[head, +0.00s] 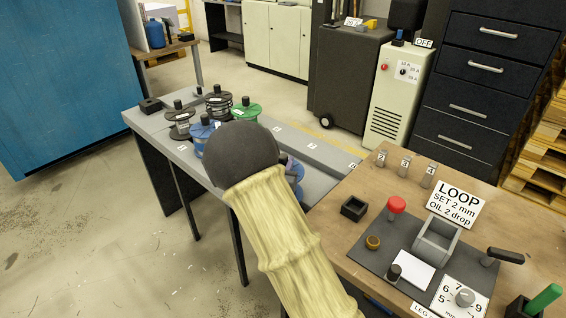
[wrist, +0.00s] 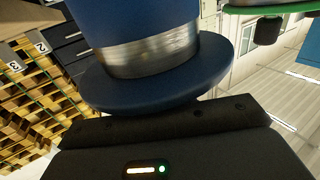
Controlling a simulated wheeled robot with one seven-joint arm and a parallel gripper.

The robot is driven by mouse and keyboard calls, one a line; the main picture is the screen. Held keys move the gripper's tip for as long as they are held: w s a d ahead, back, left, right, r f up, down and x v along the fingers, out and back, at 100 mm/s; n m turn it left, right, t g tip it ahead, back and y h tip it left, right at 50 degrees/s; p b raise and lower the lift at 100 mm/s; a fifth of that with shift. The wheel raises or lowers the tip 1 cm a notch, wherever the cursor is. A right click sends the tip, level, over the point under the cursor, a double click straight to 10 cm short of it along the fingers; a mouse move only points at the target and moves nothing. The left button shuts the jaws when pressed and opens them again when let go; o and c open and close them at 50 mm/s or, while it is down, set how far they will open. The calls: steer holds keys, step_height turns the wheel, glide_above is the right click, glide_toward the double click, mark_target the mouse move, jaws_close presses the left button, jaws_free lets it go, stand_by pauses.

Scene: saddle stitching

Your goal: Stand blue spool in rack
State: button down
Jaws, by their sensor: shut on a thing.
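A blue spool (wrist: 140,85) with a silver thread band fills the top of the wrist view. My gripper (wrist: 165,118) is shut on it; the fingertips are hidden. In the head view, my arm's dark rounded end and cream sleeve hide the gripper. Blue spool parts (head: 293,170) show just right of my arm, above the grey rack bench (head: 318,182). Another blue spool (head: 200,132) stands at the left of the bench, partly behind my arm. I cannot tell for certain which blue one is held. The bench has white numbered labels.
A green spool (head: 246,110), a black spool (head: 219,104) and a grey-brown spool (head: 180,122) stand close together on the bench. A wooden table (head: 340,205) at right holds a red knob (head: 397,204) and a LOOP sign (head: 455,206). Bare bench shows right of my arm.

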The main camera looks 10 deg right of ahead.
steer(key=shift+f+b, duration=0.25)
steer(key=shift+b, duration=0.05)
steer(key=c, duration=1.1)
jaws_free()
steer(key=shift+o, duration=0.3)
steer(key=shift+s+f, duration=0.1)
steer(key=shift+f, duration=0.1)
steer(key=b+v, duration=0.1)
steer(key=v, duration=1.6)
steer(key=shift+s+r, duration=0.1)
